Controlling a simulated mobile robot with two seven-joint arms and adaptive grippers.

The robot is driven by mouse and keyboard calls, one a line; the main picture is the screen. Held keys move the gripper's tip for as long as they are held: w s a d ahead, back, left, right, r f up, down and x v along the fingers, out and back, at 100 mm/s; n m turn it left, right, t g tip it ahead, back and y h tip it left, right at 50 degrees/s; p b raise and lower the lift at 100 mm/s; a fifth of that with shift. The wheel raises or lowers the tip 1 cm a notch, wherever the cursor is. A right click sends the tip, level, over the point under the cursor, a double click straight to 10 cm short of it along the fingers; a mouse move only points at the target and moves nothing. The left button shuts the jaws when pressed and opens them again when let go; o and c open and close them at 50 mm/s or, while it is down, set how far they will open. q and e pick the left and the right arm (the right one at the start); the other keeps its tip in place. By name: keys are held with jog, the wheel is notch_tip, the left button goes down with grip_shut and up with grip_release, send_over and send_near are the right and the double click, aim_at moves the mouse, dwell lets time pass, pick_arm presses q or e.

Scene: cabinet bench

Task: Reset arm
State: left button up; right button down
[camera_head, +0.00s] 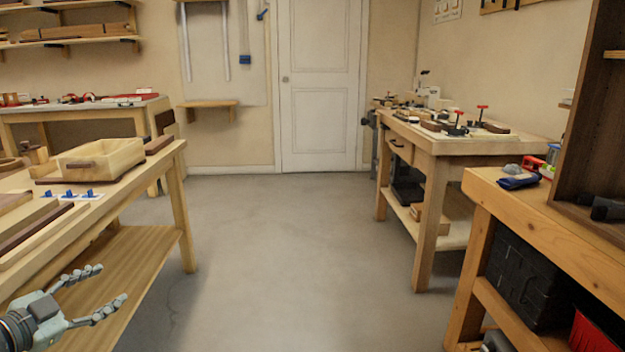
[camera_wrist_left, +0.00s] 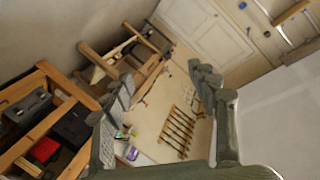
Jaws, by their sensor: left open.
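My left gripper (camera_head: 113,282) is at the lower left of the head view, beside the near left workbench. Its two grey jointed fingers are spread apart with nothing between them. In the left wrist view the fingers of the left gripper (camera_wrist_left: 170,110) frame the room beyond, and they hold nothing. A small grey and dark part at the bottom edge of the head view, right of centre, may be my right gripper (camera_head: 497,342). Too little of it shows to tell its jaws.
The left workbench (camera_head: 120,180) carries a wooden box (camera_head: 100,157) and blue pieces (camera_head: 80,193). A right bench (camera_head: 535,215) has a dark cabinet (camera_head: 595,130) on it and a black box (camera_head: 522,280) below. The grey floor (camera_head: 290,250) between is clear up to the white door (camera_head: 319,85).

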pick_arm(q)
jog(key=s+d+f+n+g+y, duration=0.1)
jog(key=s+f+n+g+y, duration=0.25)
jog(key=s+f, duration=0.45)
jog(key=s+d+f+n+g+y, duration=0.15)
jog(key=s+f+n+y, duration=0.3)
jog(key=f, duration=0.85)
jog(key=s+d+f+g+h, duration=0.1)
jog(key=s+d+f+g, duration=0.2)
jog(key=s+d, duration=0.3)
jog(key=s+d+f+n+g+h+p, duration=0.1)
jog(key=s+d+f+g, duration=0.2)
jog(key=s+d+f, duration=0.3)
jog(key=shift+s+d+f+g+h, duration=0.25)
jog(key=shift+s+d+h, duration=0.2)
jog(key=shift+d, duration=0.3)
pick_arm(e)
notch_tip(320, 180, down, 3)
jog(key=shift+a, duration=0.15)
